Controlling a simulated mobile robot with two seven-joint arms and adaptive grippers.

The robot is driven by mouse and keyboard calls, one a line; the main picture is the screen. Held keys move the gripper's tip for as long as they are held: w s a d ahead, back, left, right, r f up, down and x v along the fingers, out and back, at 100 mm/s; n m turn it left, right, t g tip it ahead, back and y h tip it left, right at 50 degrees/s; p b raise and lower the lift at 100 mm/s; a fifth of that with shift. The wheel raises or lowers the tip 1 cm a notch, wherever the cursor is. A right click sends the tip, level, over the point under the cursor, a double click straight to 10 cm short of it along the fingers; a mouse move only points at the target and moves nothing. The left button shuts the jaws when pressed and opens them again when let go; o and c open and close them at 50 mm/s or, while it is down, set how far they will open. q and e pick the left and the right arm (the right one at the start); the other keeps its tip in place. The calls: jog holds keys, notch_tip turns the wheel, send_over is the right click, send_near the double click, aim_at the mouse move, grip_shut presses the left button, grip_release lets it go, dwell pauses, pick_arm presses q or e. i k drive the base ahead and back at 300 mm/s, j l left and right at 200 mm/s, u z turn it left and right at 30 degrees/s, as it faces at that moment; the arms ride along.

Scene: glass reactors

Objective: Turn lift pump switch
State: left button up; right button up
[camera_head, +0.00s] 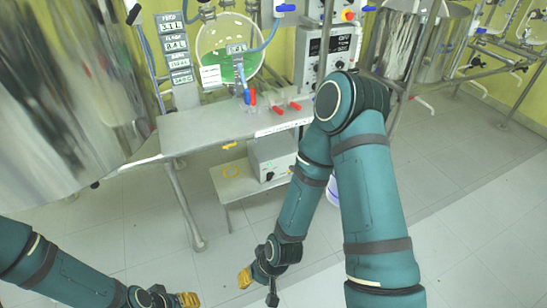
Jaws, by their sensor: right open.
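No switch is labelled readably as the lift pump switch. A white box (272,156) with a small dark knob or switch low on its front stands on the lower shelf and may be the pump. My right gripper (258,286) is open and empty, hanging over the floor below and in front of this shelf, apart from the box. My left gripper (172,299) is at the bottom edge, partly cut off, with a yellow pad showing; its opening is unclear.
A control box (327,55) with displays stands behind. A large shiny vessel (70,90) fills the left. The floor (450,190) at right is clear.

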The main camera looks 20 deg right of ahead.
aim_at(269, 175)
jog(key=i+l+u, duration=0.1)
jog(key=l+u, duration=0.4)
jog(key=l, duration=0.6)
jog(key=k+l+u, duration=0.1)
jog(key=l+u, duration=0.4)
jog(key=l, duration=0.6)
jog(key=i+l, duration=0.4)
jog(key=i, duration=0.2)
jog(key=u, duration=0.05)
